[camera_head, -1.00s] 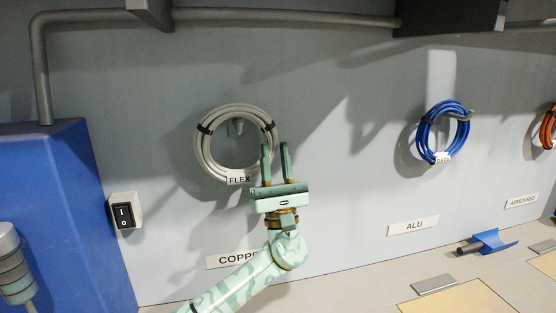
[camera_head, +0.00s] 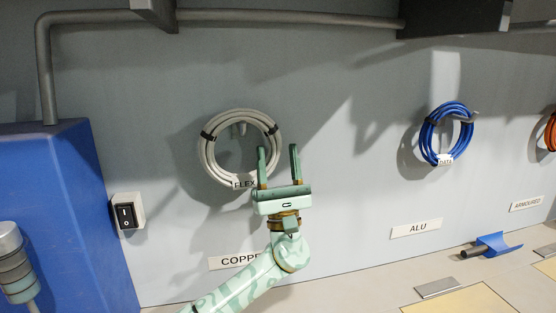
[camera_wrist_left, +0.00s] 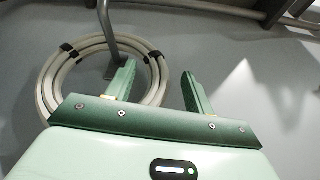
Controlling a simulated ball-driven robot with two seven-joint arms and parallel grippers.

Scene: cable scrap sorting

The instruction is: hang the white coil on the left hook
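The white coil (camera_head: 206,158) is against the grey wall at the left, with dark ties and a FLEX tag (camera_head: 243,184). It surrounds the left hook (camera_head: 238,129), which shows just under its top rim. In the left wrist view the hook (camera_wrist_left: 105,25) crosses in front of the top of the coil (camera_wrist_left: 47,85), so the coil appears to hang on it. My left gripper (camera_head: 279,153) is open at the coil's lower right. In the wrist view the coil's right side shows between the spread fingers (camera_wrist_left: 160,75); contact cannot be told. My right gripper is out of view.
A blue coil (camera_head: 425,137) hangs on a hook further right, with an orange coil (camera_head: 551,132) at the right edge. A blue box (camera_head: 70,210) and a switch (camera_head: 127,212) are at the left. A blue scoop (camera_head: 492,244) lies on the bench. A pipe (camera_head: 290,18) runs above.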

